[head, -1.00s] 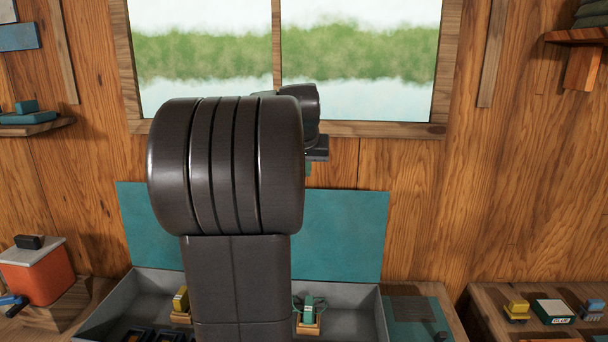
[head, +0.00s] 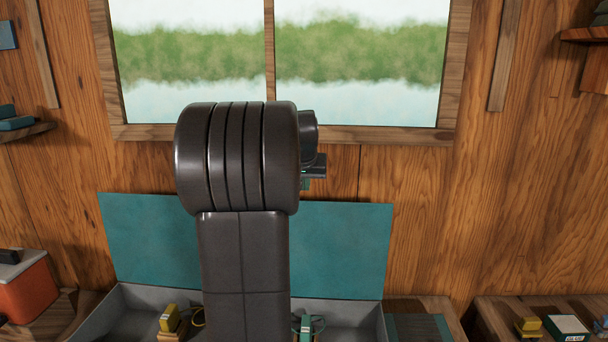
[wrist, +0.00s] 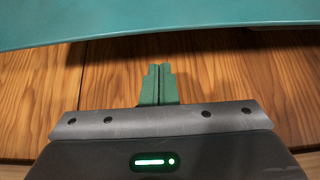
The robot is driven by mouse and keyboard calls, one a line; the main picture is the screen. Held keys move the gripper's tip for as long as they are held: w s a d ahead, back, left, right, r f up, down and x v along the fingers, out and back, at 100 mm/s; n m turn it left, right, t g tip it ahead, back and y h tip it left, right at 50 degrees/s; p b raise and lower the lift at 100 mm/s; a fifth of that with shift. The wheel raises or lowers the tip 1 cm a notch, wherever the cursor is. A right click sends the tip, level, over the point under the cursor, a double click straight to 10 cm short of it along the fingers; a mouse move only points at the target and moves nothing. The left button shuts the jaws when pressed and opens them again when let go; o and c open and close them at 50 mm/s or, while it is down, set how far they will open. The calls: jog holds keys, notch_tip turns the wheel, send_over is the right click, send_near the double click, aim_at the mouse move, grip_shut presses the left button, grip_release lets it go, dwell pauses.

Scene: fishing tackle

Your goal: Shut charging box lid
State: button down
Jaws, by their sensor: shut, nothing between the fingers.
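The charging box (head: 120,311) is a grey open box on the bench, partly hidden behind my arm. Its teal lid (head: 345,245) stands upright at the back, open, near the wall. In the wrist view the lid's edge (wrist: 150,22) crosses the top of the picture, with wooden planks below it. My gripper (wrist: 159,72) shows there with its green fingers shut together and nothing between them. The fingertips lie just below the lid's edge in the picture; I cannot tell if they touch it. In the head view my arm hides most of the gripper.
Inside the box are a yellow item (head: 169,318) and a green item (head: 305,324). An orange container (head: 27,290) stands at the left. A side bench at the right holds a yellow item (head: 528,326) and a white-and-green box (head: 567,328). A window is behind.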

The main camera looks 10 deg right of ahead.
jog(key=shift+s+a+f, duration=0.15)
jog(key=shift+s+f, duration=0.4)
jog(key=shift+s+a+f, duration=0.15)
jog(key=shift+s+f, duration=0.35)
jog(key=shift+f, duration=0.05)
jog(key=shift+s, duration=0.1)
